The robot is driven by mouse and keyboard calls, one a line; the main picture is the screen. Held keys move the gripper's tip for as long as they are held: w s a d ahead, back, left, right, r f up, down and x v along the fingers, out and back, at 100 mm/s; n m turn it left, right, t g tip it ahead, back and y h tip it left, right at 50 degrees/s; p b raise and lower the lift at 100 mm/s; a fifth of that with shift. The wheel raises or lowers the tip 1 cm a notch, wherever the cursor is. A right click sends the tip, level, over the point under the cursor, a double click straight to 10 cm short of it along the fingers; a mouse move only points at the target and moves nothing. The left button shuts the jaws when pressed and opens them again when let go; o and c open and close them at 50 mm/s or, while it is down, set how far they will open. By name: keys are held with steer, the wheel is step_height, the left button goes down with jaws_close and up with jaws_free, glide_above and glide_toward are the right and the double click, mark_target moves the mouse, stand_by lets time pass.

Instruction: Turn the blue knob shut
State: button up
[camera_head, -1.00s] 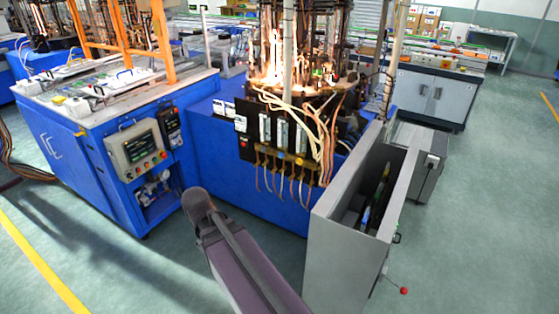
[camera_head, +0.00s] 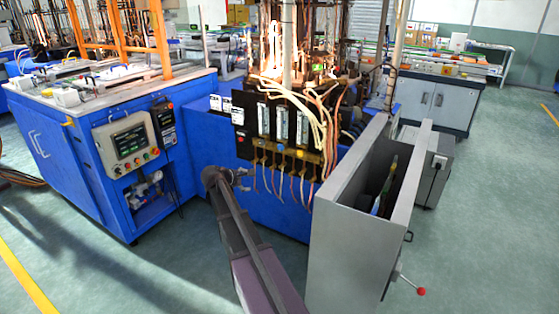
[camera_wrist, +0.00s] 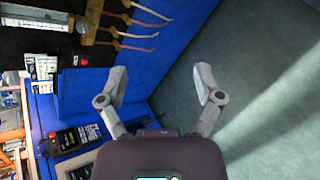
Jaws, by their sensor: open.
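The brass valve manifold (camera_head: 296,151) runs under the flow meters on the front of the blue machine. A small bluish knob (camera_head: 278,147) shows on it, too small to make out its turn. In the wrist view a dark bluish knob (camera_wrist: 81,24) sits on the brass bar (camera_wrist: 91,22) at the upper left. My gripper (camera_head: 243,178) is left of and below the manifold, in front of the blue panel, apart from the knob. In the wrist view its two fingers (camera_wrist: 161,75) are spread with nothing between them.
Copper-coloured hoses (camera_head: 283,182) hang below the manifold. A grey open-topped cabinet (camera_head: 338,235) stands to the right of my arm. A control panel (camera_head: 127,141) is on the blue cabinet at the left. The floor between the blue cabinet and my arm is clear.

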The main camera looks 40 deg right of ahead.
mark_target(280, 149)
steer(key=w+d+f+n+t+h+b, duration=0.1)
steer(key=w+d+f+n+h+b, duration=0.1)
steer(key=w+d+n+b, duration=0.4)
steer(key=w+d+f+n+t+h+b, duration=0.2)
steer(key=w+d+n+b, duration=0.4)
steer(key=d, duration=0.6)
steer(key=shift+w+f+h+b, duration=0.5)
steer(key=shift+w+h+b, duration=0.4)
steer(key=shift+w+h, duration=0.15)
steer(key=shift+d, duration=0.15)
steer(key=x, duration=1.3)
steer(key=shift+w+d, duration=0.25)
steer(key=shift+d, duration=0.1)
steer(key=c, duration=1.1)
